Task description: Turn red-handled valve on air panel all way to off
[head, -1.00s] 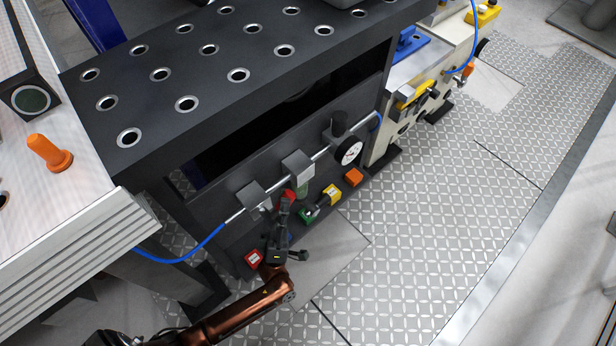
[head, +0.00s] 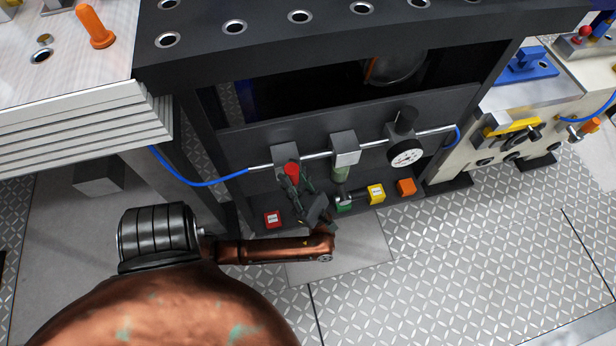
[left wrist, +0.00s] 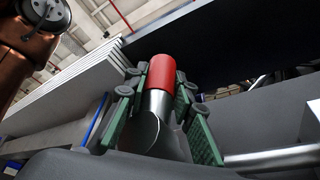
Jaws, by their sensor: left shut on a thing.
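The air panel (head: 232,143) is a dark upright plate with a metal pipe along it. The valve's red handle (head: 291,170) shows in front of the left grey block (head: 285,152) on the pipe. My left gripper (head: 297,184) is at the handle, reaching up from below. In the left wrist view, its green-padded fingers (left wrist: 160,105) stand on both sides of the red handle (left wrist: 161,72) and its metal stem, shut on it. The gripper hides much of the valve in the head view, so the handle's exact angle is unclear. My right gripper is out of view.
A second grey block (head: 344,147) and a round gauge (head: 406,154) sit to the right on the pipe. Red (head: 273,219), yellow (head: 376,194) and orange (head: 406,187) blocks lie below. A blue hose (head: 200,183) runs left. The floor at right is clear.

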